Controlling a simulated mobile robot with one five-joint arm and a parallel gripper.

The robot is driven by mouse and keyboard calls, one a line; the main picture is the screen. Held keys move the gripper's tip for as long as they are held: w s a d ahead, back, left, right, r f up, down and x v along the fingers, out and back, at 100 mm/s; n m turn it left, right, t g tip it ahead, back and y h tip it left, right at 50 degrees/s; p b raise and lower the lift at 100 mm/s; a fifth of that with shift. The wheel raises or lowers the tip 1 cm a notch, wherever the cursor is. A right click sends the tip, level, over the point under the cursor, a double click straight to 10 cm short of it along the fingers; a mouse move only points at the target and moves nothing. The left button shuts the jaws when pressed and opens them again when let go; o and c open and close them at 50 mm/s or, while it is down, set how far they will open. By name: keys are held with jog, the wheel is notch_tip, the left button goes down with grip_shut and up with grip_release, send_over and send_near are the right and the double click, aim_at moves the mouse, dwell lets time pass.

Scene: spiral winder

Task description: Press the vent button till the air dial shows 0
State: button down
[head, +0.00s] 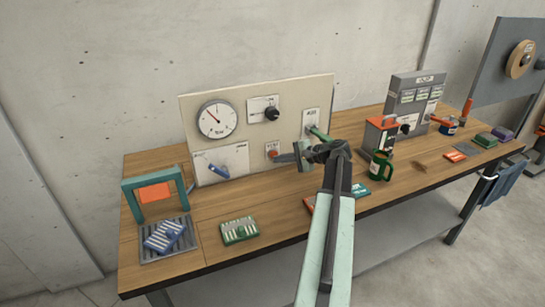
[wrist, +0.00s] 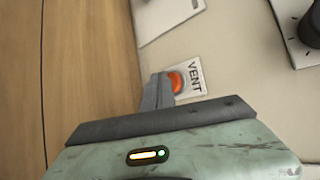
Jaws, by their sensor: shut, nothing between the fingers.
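The vent button (head: 273,153) is a small orange-red knob on a white plate, low on the cream panel (head: 290,97). In the wrist view the button (wrist: 176,82) shows beside the word VENT. The air dial (head: 217,119) is a round white gauge at the panel's upper left. Its red needle points to the upper left; its numbers are too small to read. My gripper (head: 279,158) is shut and empty, its tips at the button. In the wrist view the fingertips (wrist: 158,90) overlap the button's left edge; I cannot tell whether they touch it.
The panel also carries a black knob (head: 272,114), a green-handled lever (head: 318,132) and a blue handle (head: 217,170). A teal frame (head: 157,202) stands at the left.

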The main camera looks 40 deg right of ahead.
jog(key=shift+w+d, duration=0.15)
jog(key=shift+w, duration=0.25)
dwell(0.4)
dwell(2.4)
jog(key=shift+s+a, duration=0.35)
jog(key=shift+s, duration=0.45)
jog(key=shift+s+a, duration=0.3)
jog(key=shift+s, duration=0.5)
jog(key=shift+s+a, duration=0.35)
jog(key=shift+s, duration=0.4)
jog(key=shift+s+a, duration=0.3)
jog(key=shift+s, duration=0.5)
